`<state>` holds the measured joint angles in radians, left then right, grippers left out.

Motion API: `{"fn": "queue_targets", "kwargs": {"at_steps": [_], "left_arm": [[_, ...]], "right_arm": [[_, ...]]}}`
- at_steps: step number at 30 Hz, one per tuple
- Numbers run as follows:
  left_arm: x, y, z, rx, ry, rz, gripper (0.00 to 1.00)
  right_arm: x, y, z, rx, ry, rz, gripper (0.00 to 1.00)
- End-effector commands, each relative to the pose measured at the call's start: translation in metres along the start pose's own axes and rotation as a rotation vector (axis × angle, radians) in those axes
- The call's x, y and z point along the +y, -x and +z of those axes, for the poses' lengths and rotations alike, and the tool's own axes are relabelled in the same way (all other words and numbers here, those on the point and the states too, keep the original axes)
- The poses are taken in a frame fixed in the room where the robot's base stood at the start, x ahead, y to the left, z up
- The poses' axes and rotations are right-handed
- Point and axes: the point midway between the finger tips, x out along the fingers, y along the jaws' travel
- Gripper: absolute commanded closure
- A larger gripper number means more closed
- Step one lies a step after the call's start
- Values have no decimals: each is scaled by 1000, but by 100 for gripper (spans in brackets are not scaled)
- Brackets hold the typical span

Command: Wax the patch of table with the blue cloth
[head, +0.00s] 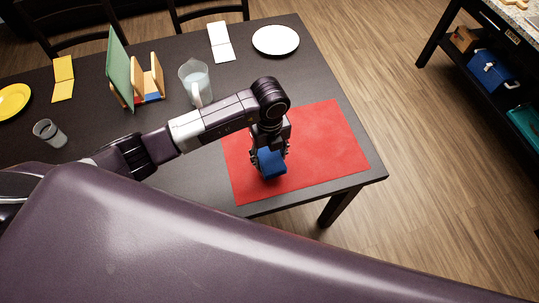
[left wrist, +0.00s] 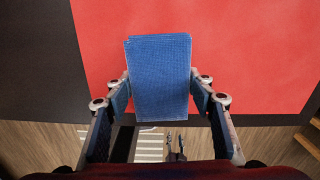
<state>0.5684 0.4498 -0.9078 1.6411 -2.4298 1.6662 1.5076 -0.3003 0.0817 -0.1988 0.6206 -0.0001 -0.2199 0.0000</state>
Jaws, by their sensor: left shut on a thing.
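The blue cloth (head: 271,164) is a folded blue block in the head view, and it shows large in the left wrist view (left wrist: 160,78). My left gripper (head: 268,158) is shut on the cloth, with one finger at each side of it in the left wrist view (left wrist: 160,95). The cloth is over the left part of the red patch (head: 325,145) on the dark table; I cannot tell whether it touches the surface. The red patch also fills the upper right of the left wrist view (left wrist: 250,55).
A glass pitcher (head: 196,82) stands behind my left arm. A wooden rack with a green board (head: 119,68), a white plate (head: 276,40), a glass (head: 49,133), a yellow plate (head: 13,101) and two folded cards sit on the table (head: 190,185). A shelf (head: 455,62) stands at right.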

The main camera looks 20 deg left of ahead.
Motion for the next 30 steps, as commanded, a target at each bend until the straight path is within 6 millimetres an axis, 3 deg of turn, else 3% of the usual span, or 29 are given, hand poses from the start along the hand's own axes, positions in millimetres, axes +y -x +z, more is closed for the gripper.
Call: {"fn": "queue_targets", "kwargs": {"at_steps": [30], "left_arm": [[0,-9,0,0,0,0,73]], "right_arm": [[-4,-7,1,-1,0,-4,60]]}}
